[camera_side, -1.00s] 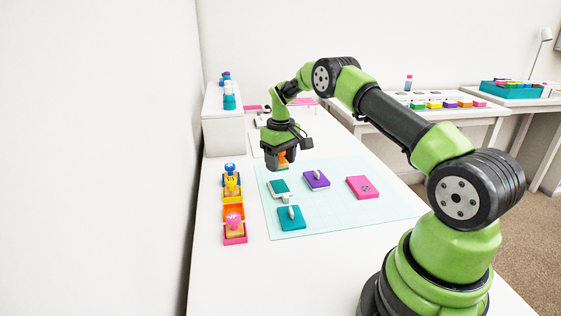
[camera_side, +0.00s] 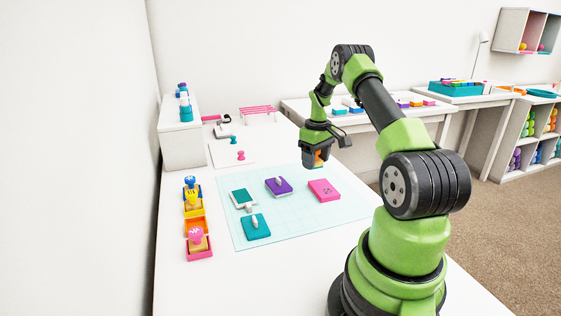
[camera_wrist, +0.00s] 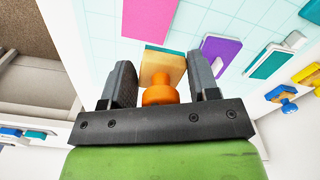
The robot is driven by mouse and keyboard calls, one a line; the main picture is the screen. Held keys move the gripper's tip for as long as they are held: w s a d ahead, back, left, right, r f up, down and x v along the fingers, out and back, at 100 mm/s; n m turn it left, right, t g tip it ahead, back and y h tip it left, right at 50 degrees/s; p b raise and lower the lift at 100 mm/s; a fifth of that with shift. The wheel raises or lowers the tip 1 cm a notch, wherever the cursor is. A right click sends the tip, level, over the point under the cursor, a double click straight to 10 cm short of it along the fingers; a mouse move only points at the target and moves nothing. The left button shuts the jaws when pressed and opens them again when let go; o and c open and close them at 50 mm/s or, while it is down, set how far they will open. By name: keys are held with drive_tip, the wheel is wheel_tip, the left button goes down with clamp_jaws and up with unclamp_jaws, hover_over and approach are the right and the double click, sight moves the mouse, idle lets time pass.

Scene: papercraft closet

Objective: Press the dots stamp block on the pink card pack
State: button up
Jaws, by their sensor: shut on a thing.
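My gripper (camera_side: 315,162) is shut on a stamp block with an orange knob (camera_wrist: 160,95) and a pale wooden base (camera_wrist: 162,66). It holds the stamp above the work surface, behind the pink card pack (camera_side: 325,190) in the side view. In the wrist view the pack (camera_wrist: 150,18) shows just beyond the stamp's base. The stamp's printing face is hidden, so its pattern cannot be told.
A purple pack (camera_side: 279,187) and a teal pack (camera_side: 256,227) lie on the pale grid mat (camera_side: 300,222). Coloured stamp trays stand at left; the orange tray (camera_side: 196,227) is empty. The mat's front right is clear.

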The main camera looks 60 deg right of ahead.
sight(322, 184)
drive_tip(key=shift+s+d, duration=0.25)
drive_tip(key=shift+s, duration=0.3)
drive_tip(key=shift+s+d, duration=0.2)
drive_tip(key=shift+s, duration=0.3)
drive_tip(key=shift+f, duration=2.3)
drive_tip(key=shift+f, duration=0.9)
drive_tip(key=o, duration=0.5)
drive_tip(key=shift+a, duration=0.1)
drive_tip(key=c, duration=0.5)
drive_tip(key=shift+r, duration=3.1)
